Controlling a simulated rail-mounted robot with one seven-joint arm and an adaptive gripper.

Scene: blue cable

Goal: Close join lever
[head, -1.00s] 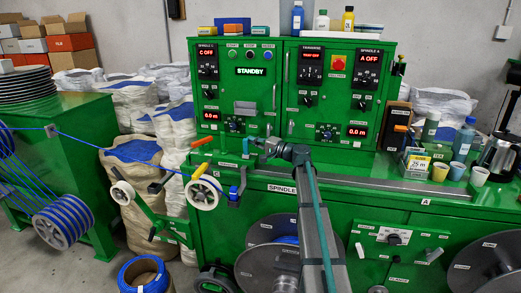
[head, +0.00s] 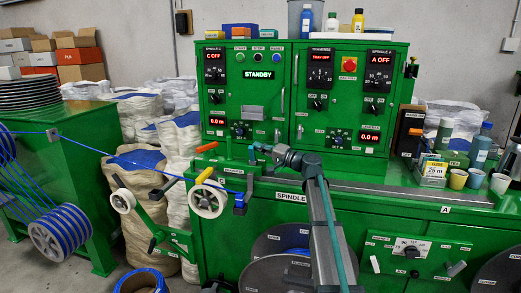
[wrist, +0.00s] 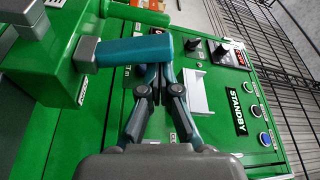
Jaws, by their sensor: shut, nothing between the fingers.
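A lever with a teal handle (wrist: 137,50) on a grey pivot (wrist: 85,54) shows in the wrist view, mounted on a green post; I cannot read its label, so I cannot confirm that it is the join lever. The handle points right, towards my fingers. In the head view my gripper (head: 268,149) is small, by the post above the spindle panel, and hides part of the lever.
The green cabinet (head: 300,95) with its STANDBY display (head: 258,75) stands behind. Orange-handled levers and a white cable wheel (head: 206,200) are at the left, with the blue cable (head: 100,150) running there. Bottles and cups (head: 457,178) stand at the right.

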